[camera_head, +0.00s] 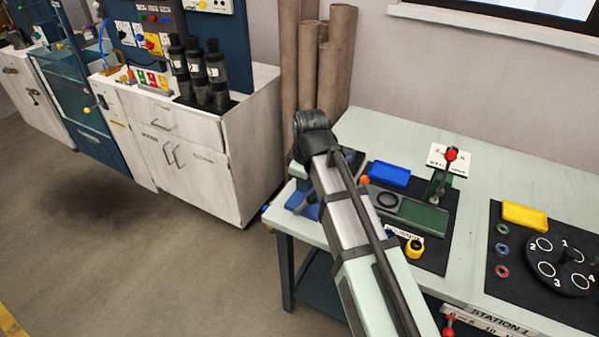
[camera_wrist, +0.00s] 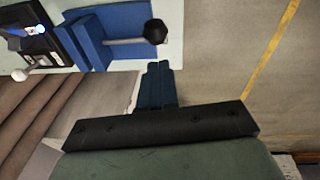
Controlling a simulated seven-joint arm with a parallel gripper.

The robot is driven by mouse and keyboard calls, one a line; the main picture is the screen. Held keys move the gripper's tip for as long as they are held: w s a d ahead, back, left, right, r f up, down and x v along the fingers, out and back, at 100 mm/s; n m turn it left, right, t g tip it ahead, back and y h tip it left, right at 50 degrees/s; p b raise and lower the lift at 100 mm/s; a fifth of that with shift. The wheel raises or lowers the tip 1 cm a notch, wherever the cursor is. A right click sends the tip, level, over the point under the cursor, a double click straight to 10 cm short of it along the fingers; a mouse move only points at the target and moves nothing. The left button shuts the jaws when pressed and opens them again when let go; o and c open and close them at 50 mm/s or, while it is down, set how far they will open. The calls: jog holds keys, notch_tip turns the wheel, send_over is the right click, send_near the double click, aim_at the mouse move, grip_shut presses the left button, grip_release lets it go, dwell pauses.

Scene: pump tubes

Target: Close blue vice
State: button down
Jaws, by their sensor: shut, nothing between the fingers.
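The blue vice (camera_wrist: 97,52) is in the upper left of the wrist view, on a pale surface at the table edge. A grey rod with a black knob (camera_wrist: 155,31) sticks out from its right side. In the head view the vice (camera_head: 303,207) is at the table's left end, mostly hidden behind my arm. My gripper (camera_wrist: 159,66) has its dark fingers together and empty. In the wrist picture the fingertips are just below the black knob, apparently apart from it.
Beside the vice is a dark block with a lit blue spot (camera_wrist: 39,29) and a white-knobbed lever (camera_wrist: 20,75). On the table are a green fixture (camera_head: 418,214), a blue tray (camera_head: 389,174) and a yellow tray (camera_head: 524,216). Brown tubes (camera_head: 305,75) stand behind. Floor left of the table is clear.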

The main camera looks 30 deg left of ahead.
aim_at(315, 200)
jog(key=shift+w+d+f, duration=0.15)
jog(key=shift+d+f, duration=0.55)
jog(key=shift+f, duration=0.15)
jog(key=shift+d+f+y, duration=0.35)
jog(key=shift+d+y, duration=0.25)
jog(key=shift+d, duration=0.25)
jog(key=shift+d+f, duration=0.4)
jog(key=shift+d, duration=0.35)
jog(key=shift+r, duration=0.15)
